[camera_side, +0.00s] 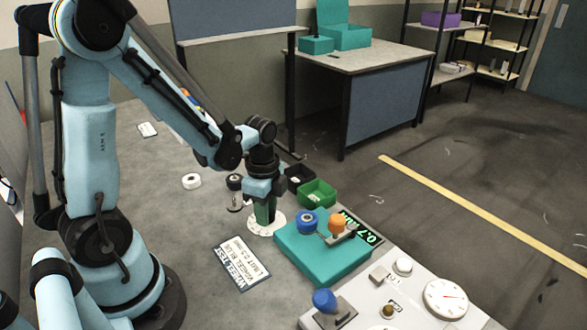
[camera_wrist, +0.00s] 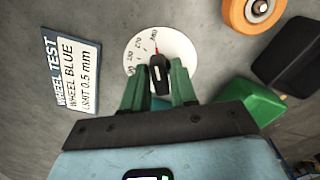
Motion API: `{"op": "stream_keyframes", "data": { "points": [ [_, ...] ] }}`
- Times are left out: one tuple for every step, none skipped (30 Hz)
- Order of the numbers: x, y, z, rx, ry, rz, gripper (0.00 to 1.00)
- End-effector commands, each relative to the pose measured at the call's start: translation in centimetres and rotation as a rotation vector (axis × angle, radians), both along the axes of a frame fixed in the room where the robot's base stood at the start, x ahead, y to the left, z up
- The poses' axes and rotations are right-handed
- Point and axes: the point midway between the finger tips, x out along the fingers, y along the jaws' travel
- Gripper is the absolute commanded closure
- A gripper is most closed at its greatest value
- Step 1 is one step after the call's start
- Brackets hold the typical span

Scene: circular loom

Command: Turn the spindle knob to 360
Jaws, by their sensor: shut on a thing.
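The spindle knob (camera_wrist: 158,72) is black with a red pointer line and stands on a white round dial (camera_wrist: 172,45) with printed numbers. In the wrist view the red line points up the picture, close to the topmost number, which looks like 360. My gripper (camera_wrist: 158,80) has green fingers on both sides of the knob and is shut on it. In the side view my gripper (camera_side: 265,211) points down over the white dial (camera_side: 256,230), and its fingers hide the knob.
A teal box (camera_side: 330,262) with a blue wheel (camera_side: 308,222), an orange knob (camera_side: 337,222) and a display stands close on the right. A green bin (camera_side: 317,193) and a black bin (camera_side: 299,177) are behind. A wheel test card (camera_side: 241,264) lies in front.

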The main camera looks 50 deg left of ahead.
Motion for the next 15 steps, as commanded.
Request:
{"op": "stream_keyframes", "data": {
  "points": [
    [0.00,0.01,0.04,0.000,0.001,-0.005,0.71],
    [0.00,0.01,0.04,0.000,0.001,-0.004,0.67],
    [0.00,0.01,0.04,0.000,0.001,-0.003,0.60],
    [0.00,0.01,0.04,0.000,0.001,-0.003,0.57],
    [0.00,0.01,0.03,0.000,0.001,-0.002,0.57],
    [0.00,0.01,0.03,0.001,0.001,-0.002,0.57],
    [0.00,0.01,0.03,0.000,0.000,-0.002,0.57],
    [0.00,0.01,0.02,0.000,0.000,-0.002,0.57],
    [0.01,0.01,0.02,0.000,0.000,-0.001,0.57],
    [0.01,0.01,0.02,0.000,0.000,-0.001,0.57],
    [0.01,0.01,0.02,0.000,0.000,-0.001,0.57],
    [0.01,0.01,0.10,0.000,0.000,-0.001,0.57],
    [0.01,0.01,0.23,0.000,0.000,-0.001,0.57],
    [0.01,0.01,0.44,0.000,0.000,-0.001,0.57],
    [0.01,0.01,0.82,0.000,0.000,-0.001,0.57]
  ]
}}
